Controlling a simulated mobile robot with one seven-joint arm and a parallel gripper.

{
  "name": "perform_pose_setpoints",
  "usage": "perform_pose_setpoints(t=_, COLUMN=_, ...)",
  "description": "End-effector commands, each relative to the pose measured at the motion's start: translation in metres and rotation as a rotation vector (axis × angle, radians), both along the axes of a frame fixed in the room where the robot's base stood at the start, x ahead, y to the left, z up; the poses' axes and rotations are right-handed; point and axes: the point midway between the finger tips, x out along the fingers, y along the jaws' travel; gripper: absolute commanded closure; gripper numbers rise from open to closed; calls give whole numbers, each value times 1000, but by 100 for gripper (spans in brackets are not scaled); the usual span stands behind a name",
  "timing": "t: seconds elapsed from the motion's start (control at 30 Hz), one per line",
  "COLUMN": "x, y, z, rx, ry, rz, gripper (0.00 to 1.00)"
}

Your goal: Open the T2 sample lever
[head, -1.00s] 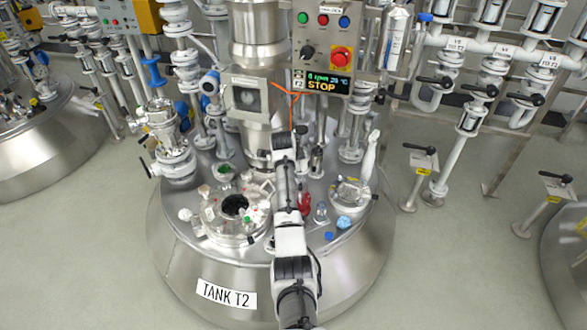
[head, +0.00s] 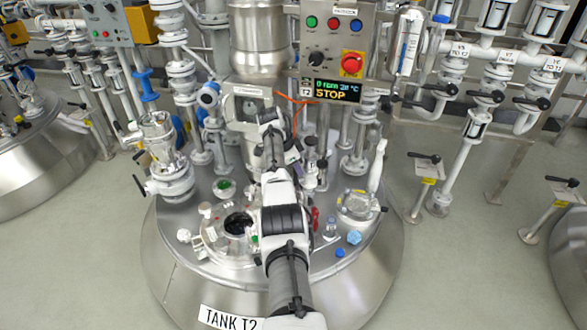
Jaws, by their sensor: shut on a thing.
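My arm rises from the bottom of the head view over the lid of tank T2 and bends near the column. Only a small part of my gripper (head: 293,158) shows beside the last arm links, right of the column's lower part. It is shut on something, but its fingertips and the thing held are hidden. I cannot make out the T2 sample lever for certain. A small dark-topped metal fitting (head: 322,167) stands on the lid just right of the gripper. The tank (head: 185,270) carries the label TANK T2 (head: 228,318).
A control box (head: 337,40) with buttons and a STOP display (head: 337,91) hangs behind the lid. An open round port (head: 238,224), a clear bottle (head: 330,229), a blue cap (head: 340,252) and a glass-topped port (head: 358,205) surround my arm. Black-levered valves (head: 486,97) line the right.

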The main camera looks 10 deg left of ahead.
Motion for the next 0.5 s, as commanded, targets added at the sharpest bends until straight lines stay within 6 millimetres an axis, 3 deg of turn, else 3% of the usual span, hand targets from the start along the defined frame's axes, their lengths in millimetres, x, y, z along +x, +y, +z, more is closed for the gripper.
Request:
perform_pose_setpoints(t=0.47, x=0, y=-2, z=0, rx=-10, ry=6, rz=1, gripper=100)
perform_pose_setpoints(t=0.5, x=0, y=-2, z=0, rx=-10, ry=6, rz=1, gripper=83)
